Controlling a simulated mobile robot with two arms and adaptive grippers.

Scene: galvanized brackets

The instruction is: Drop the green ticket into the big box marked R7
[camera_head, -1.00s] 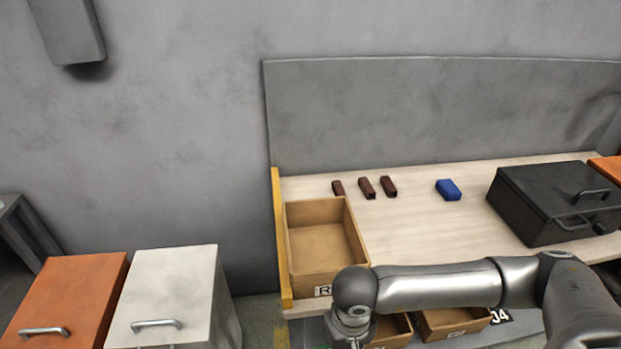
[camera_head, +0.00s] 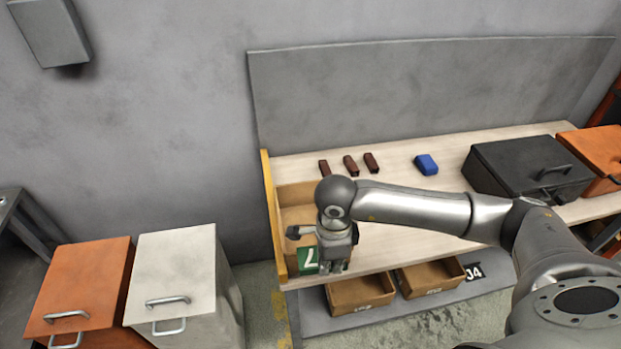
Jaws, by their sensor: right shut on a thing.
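The green ticket (camera_head: 308,261) carries a white mark and hangs at my right gripper (camera_head: 333,266), which is shut on it. The gripper points down in front of the big open cardboard box (camera_head: 295,194) at the left end of the table. My wrist and gripper cover much of the box, and its front label is hidden now. I cannot tell whether the ticket is over the box or just in front of it. My left gripper is not in view.
Two smaller boxes (camera_head: 360,294) (camera_head: 431,278) sit low under the table. Brown blocks (camera_head: 350,165), a blue block (camera_head: 426,164) and a black case (camera_head: 528,168) are on the tabletop. White (camera_head: 180,270) and orange (camera_head: 85,285) cabinets stand left. A yellow post (camera_head: 271,215) edges the table.

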